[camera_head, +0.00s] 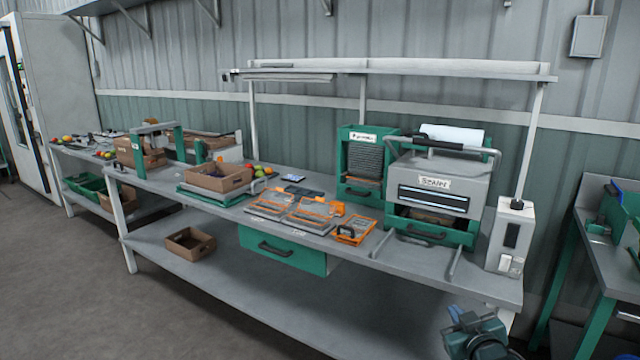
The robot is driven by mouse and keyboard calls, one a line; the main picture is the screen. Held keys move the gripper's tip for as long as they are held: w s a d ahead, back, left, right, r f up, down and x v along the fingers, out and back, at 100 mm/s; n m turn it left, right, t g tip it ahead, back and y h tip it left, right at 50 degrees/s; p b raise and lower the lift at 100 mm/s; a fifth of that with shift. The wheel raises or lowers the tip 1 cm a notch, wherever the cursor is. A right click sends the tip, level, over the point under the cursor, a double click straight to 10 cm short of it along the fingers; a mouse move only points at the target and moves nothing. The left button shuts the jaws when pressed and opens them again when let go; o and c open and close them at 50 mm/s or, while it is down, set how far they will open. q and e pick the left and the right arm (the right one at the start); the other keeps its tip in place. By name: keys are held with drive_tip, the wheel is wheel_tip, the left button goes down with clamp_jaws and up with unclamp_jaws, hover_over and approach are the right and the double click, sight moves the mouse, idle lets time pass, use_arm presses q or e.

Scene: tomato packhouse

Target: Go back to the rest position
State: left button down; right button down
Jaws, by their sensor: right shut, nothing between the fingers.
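My right gripper (462,318) shows at the bottom edge, right of centre, low in front of the long workbench (400,262). It is shut and empty, and it appears apart from the bench. My left gripper is not in view. On the bench, a grey and green sealer machine (440,185) stands at the right. Orange and grey trays (310,212) lie near the middle.
A cardboard box (219,177) sits on a green-edged platform. Another box (189,243) is on the lower shelf. A green drawer (282,252) hangs under the benchtop. A second bench (612,262) stands at the right. The floor at the left is clear.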

drive_tip(key=s+a+f+g+y, duration=0.1)
drive_tip(key=s+a+f, duration=0.3)
drive_tip(key=s+f, duration=0.25)
drive_tip(key=s+a+f+g+y, duration=0.1)
drive_tip(key=s+a+f+g, duration=0.1)
drive_tip(key=s+a+f, duration=0.45)
drive_tip(key=s+a+g, duration=0.1)
drive_tip(key=s+a, duration=0.1)
drive_tip(key=s, duration=0.7)
drive_tip(key=s+a+f+g+y, duration=0.1)
drive_tip(key=s+a, duration=0.1)
drive_tip(key=s, duration=0.8)
drive_tip(key=shift+a+f+m, duration=0.2)
drive_tip(key=shift+f+m, duration=0.1)
drive_tip(key=shift+s, duration=0.1)
